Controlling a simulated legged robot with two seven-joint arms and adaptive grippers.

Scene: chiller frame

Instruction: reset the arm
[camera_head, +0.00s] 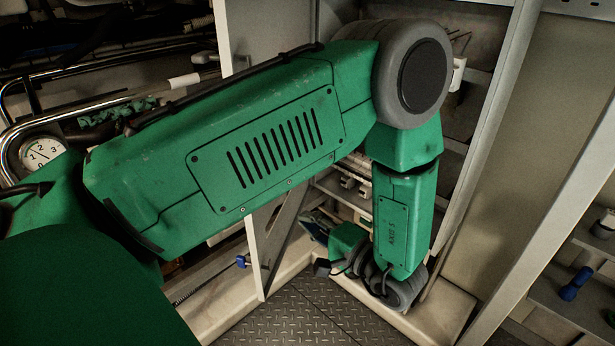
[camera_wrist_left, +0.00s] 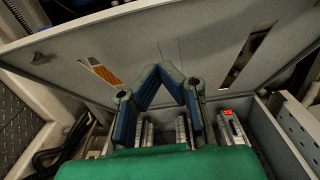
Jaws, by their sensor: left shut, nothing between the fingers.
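My left arm crosses the head view from the left, bends at a grey joint and hangs down in front of the open frame. My left gripper (camera_head: 312,230) is small and partly hidden there, low beside the frame's pale lower rail. In the left wrist view my left gripper (camera_wrist_left: 158,70) shows its two dark, blue-padded fingers meeting at the tips in a peak. Nothing is held between them. A flat grey panel (camera_wrist_left: 190,45) lies beyond the fingertips; I cannot tell whether they touch it. My right gripper is in neither view.
A round gauge (camera_head: 43,153) and pipes are at the left. A pale upright post (camera_head: 490,140) stands close right of my arm. A blue handle (camera_head: 575,283) is at the far right. The chequered floor (camera_head: 310,315) is clear. A red-lit module (camera_wrist_left: 228,113) sits beside the fingers.

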